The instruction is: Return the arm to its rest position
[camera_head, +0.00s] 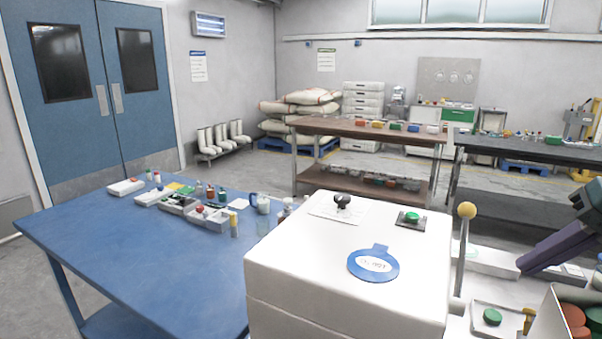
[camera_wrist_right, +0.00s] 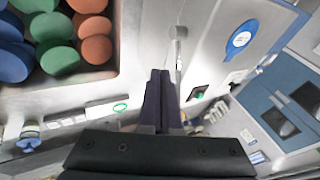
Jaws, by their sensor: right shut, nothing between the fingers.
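My right gripper (camera_head: 524,264) comes in from the right edge of the head view, with dark purple fingers. In the right wrist view its fingers (camera_wrist_right: 160,80) lie together with nothing between them. It is apart from the white machine (camera_head: 345,240), to the right of the machine's upright lever with a yellow ball knob (camera_head: 467,210). The machine's top carries a black knob (camera_head: 342,200), a green button (camera_head: 411,217) and a round blue tag (camera_head: 374,263). The blue tag also shows in the right wrist view (camera_wrist_right: 241,39). My left gripper is not in view.
A bin of red, green and blue rounded pieces (camera_wrist_right: 95,50) is close by, partly showing at the head view's lower right (camera_head: 577,318). A green button (camera_head: 492,316) sits low beside the machine. A blue table (camera_head: 120,240) with small trays stands left.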

